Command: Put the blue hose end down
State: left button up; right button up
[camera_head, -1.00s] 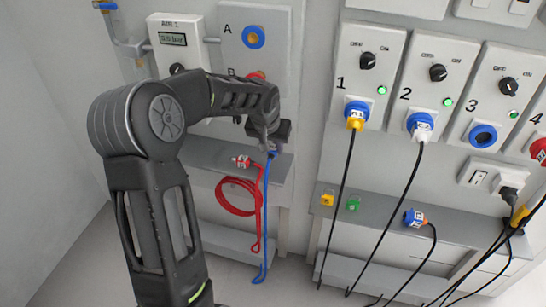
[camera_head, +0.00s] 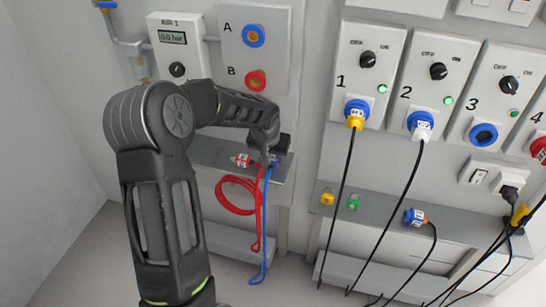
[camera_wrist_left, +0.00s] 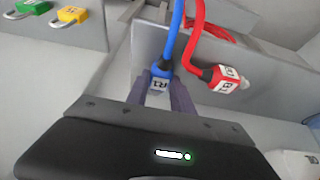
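The blue hose end (camera_wrist_left: 161,79) is between the fingertips of my left gripper (camera_head: 270,158), which is shut on it. In the wrist view my left gripper (camera_wrist_left: 161,88) has a finger on each side of the end, and the blue hose runs up from it. In the head view the gripper mostly hides the end, and the blue hose (camera_head: 266,225) hangs in a loop below. The end is at the level of the grey shelf (camera_head: 215,153); I cannot tell whether it touches. My right gripper is not in view.
The red hose end (camera_head: 242,160) lies on the shelf close to the left of my gripper; it also shows in the wrist view (camera_wrist_left: 229,80). Blue port A (camera_head: 253,36) and red port B (camera_head: 255,81) are on the panel above. Yellow (camera_head: 328,197) and green padlocks (camera_head: 353,202) are on the right-hand shelf.

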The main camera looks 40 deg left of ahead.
pick_arm(q)
jog(key=o, duration=0.4)
jog(key=shift+r, duration=0.2)
jog(key=v, duration=1.2)
jog(key=shift+p, duration=0.35)
jog(key=shift+d+f, duration=0.1)
